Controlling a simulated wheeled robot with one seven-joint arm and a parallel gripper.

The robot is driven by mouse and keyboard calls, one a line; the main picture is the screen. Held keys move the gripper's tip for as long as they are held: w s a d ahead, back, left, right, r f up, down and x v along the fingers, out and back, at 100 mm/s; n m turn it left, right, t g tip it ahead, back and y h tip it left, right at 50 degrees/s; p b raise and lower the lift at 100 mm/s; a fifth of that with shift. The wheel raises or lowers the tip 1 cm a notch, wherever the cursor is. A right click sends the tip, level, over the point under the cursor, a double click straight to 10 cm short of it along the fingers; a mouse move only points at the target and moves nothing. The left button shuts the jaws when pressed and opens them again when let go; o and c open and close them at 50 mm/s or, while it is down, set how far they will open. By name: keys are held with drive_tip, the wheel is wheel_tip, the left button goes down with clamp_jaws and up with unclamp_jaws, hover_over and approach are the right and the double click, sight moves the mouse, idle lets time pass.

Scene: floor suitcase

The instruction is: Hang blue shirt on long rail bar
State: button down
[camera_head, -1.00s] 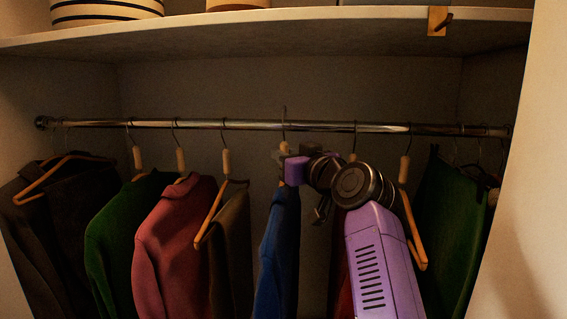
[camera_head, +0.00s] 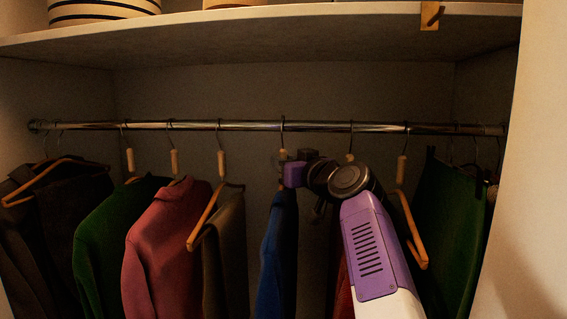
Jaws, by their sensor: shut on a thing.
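The blue shirt (camera_head: 273,255) hangs from a hanger whose hook (camera_head: 283,132) is at the long rail bar (camera_head: 250,126). The hook's top shows right at the bar; I cannot tell for sure whether the bar bears its weight. My gripper (camera_head: 284,168) is shut on the blue shirt's hanger at its neck, just below the bar. My wrist and purple arm reach in from the lower right and hide part of the hanger and the space right of the shirt.
On the bar hang a red shirt (camera_head: 168,245) and a green shirt (camera_head: 110,240) to the left, with a brown garment (camera_head: 226,250) nearer. Bare wooden hanger parts (camera_head: 416,235) and a dark green garment (camera_head: 450,230) are to the right. A shelf (camera_head: 250,35) runs above.

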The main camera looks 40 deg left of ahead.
drive_tip(key=shift+f, duration=0.25)
idle(0.6)
drive_tip(key=c, duration=1.3)
unclamp_jaws()
drive_tip(key=shift+o, duration=0.2)
drive_tip(key=shift+f, duration=0.15)
drive_tip(key=shift+d, duration=0.1)
drive_tip(key=b+v, duration=0.1)
drive_tip(key=v, duration=0.6)
drive_tip(key=shift+d, duration=0.3)
drive_tip(key=shift+s, duration=0.1)
